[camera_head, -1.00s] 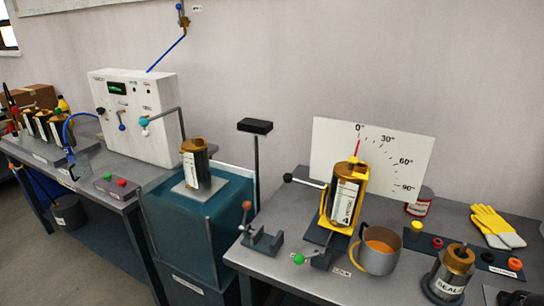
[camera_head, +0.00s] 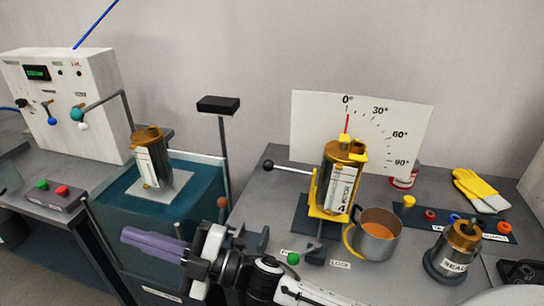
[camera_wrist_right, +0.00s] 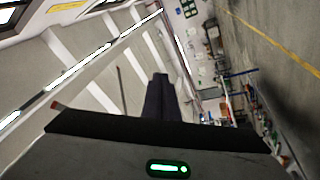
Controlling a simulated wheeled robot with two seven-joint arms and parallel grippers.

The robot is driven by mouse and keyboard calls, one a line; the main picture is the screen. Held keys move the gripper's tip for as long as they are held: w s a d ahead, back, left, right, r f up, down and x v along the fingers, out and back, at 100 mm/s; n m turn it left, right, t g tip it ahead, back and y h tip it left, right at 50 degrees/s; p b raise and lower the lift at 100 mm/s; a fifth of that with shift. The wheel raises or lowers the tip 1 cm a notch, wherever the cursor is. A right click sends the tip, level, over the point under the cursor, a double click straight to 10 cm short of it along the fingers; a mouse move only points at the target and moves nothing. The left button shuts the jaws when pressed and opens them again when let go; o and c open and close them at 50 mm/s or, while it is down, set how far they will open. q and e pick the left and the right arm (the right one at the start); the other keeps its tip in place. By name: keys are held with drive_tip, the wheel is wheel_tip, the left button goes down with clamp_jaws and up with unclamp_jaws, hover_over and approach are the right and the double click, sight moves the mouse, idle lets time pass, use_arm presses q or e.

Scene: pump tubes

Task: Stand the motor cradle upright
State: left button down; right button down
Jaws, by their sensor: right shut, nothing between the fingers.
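The yellow motor cradle (camera_head: 316,193) holds a dark motor (camera_head: 340,180) with a white label and brass-coloured top. It looks upright on its dark base (camera_head: 312,226), and the red pointer (camera_head: 346,123) is at about 0° on the white dial board (camera_head: 420,115). A lever with a black knob (camera_head: 268,165) sticks out left of the cradle. My right gripper (camera_head: 125,236) is shut and empty at the lower left, pointing left, apart from the cradle. In the right wrist view its dark fingers (camera_wrist_right: 160,98) are together against the room. My left gripper is out of view.
A metal mug (camera_head: 375,250) with orange contents stands close right of the cradle. A green-knobbed part (camera_head: 293,258) is at the cradle's front. Another motor (camera_head: 152,160) stands on the teal stand.

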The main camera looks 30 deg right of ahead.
drive_tip(key=s+a+r+n+g+y, duration=0.2)
drive_tip(key=a+r+n+g+y, duration=0.3)
drive_tip(key=n+g, duration=0.6)
wheel_tip(320, 180, up, 11)
drive_tip(key=n+h+b, duration=0.5)
drive_tip(key=n+h, duration=0.7)
drive_tip(key=h, duration=0.9)
hover_over(270, 162)
drive_tip(key=s, duration=0.4)
drive_tip(key=shift+g, duration=0.4)
drive_tip(key=x, duration=1.3)
drive_tip(key=shift+w+a, duration=0.15)
drive_tip(key=shift+a, duration=0.15)
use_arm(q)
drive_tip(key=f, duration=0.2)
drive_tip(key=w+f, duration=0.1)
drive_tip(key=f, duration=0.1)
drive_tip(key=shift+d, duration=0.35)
